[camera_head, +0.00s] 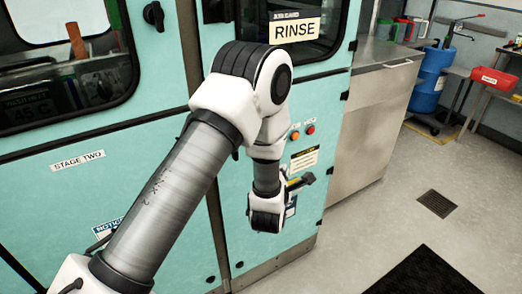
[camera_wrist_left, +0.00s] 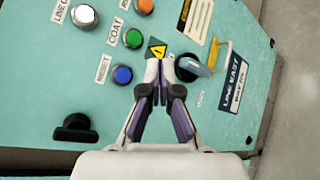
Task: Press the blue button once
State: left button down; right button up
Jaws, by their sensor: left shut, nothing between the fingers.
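The blue button (camera_wrist_left: 122,74) is a round dome in a metal ring on the teal panel, beside a small white label. It shows in the left wrist view; in the head view my arm hides it. My left gripper (camera_wrist_left: 160,80) is shut and empty, with its fingertips to the right of the blue button in the left wrist view. I cannot tell how far the tips are from the panel. In the head view my left arm reaches to the panel, and its fingers are not clearly seen. My right gripper is not in view.
A green button (camera_wrist_left: 133,38), a white button (camera_wrist_left: 84,16) and a black knob (camera_wrist_left: 75,129) surround the blue one. A dark switch with a yellow part (camera_wrist_left: 190,67) is right of the fingertips. A metal cabinet (camera_head: 372,125) stands right; the floor there is mostly clear.

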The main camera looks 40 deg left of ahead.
pick_arm(q)
jog(key=w+a+p, duration=0.1)
jog(key=w+a, duration=0.2)
jog(key=a, duration=0.5)
jog(key=shift+w, duration=0.15)
jog(key=shift+f, duration=0.1)
dwell(1.1)
jog(key=shift+w+a, duration=0.15)
jog(key=shift+a, duration=0.2)
